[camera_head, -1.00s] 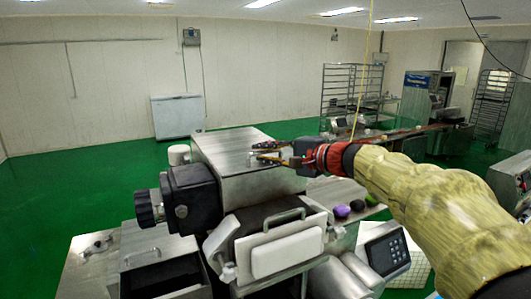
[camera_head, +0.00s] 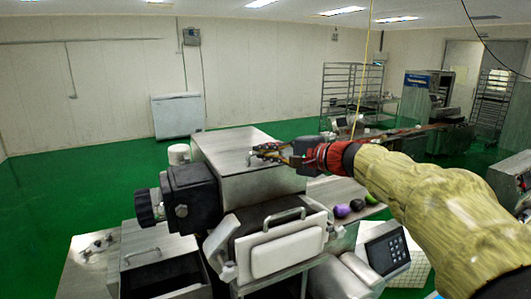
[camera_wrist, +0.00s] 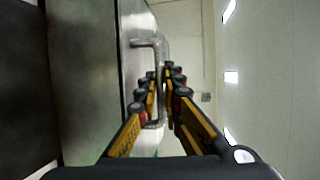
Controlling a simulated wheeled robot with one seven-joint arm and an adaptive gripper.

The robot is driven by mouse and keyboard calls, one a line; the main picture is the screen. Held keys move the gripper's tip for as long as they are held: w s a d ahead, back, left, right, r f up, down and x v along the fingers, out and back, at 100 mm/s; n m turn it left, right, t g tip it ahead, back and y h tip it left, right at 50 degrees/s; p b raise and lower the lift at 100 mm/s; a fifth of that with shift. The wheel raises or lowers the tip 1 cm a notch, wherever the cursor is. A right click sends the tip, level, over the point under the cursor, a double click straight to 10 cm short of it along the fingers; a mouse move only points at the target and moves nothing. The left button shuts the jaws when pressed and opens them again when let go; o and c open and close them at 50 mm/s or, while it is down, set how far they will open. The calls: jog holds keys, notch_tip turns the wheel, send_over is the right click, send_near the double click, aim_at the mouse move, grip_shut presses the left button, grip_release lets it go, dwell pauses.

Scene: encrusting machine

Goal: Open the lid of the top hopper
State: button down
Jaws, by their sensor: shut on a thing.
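The top hopper's lid (camera_head: 228,148) is a flat grey metal plate on the box-shaped hopper (camera_head: 265,188) of the machine, and it lies closed. A small metal bar handle (camera_wrist: 150,43) stands on the lid, and in the wrist view it runs down between my fingers. My gripper (camera_head: 260,150) reaches in from the right over the lid's right part. In the wrist view my gripper (camera_wrist: 160,78) is shut on the handle, with fingers on both sides of it. The fingers partly hide the handle in the head view.
A black motor unit (camera_head: 185,197) juts out at the hopper's left. A white front panel with a handle (camera_head: 283,254) is below. A control panel (camera_head: 387,251) and purple and dark round items (camera_head: 342,210) are to the right. Open air is above the lid.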

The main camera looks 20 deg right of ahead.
aim_at(246, 147)
jog(key=w+a, duration=0.1)
jog(key=w, duration=0.3)
jog(key=w+a, duration=0.1)
jog(key=w, duration=0.9)
jog(key=shift+w+a, duration=0.15)
jog(key=shift+a, duration=0.25)
jog(key=c, duration=2.2)
grip_release()
jog(key=shift+d, duration=0.1)
jog(key=v, duration=1.2)
jog(key=shift+f, duration=0.1)
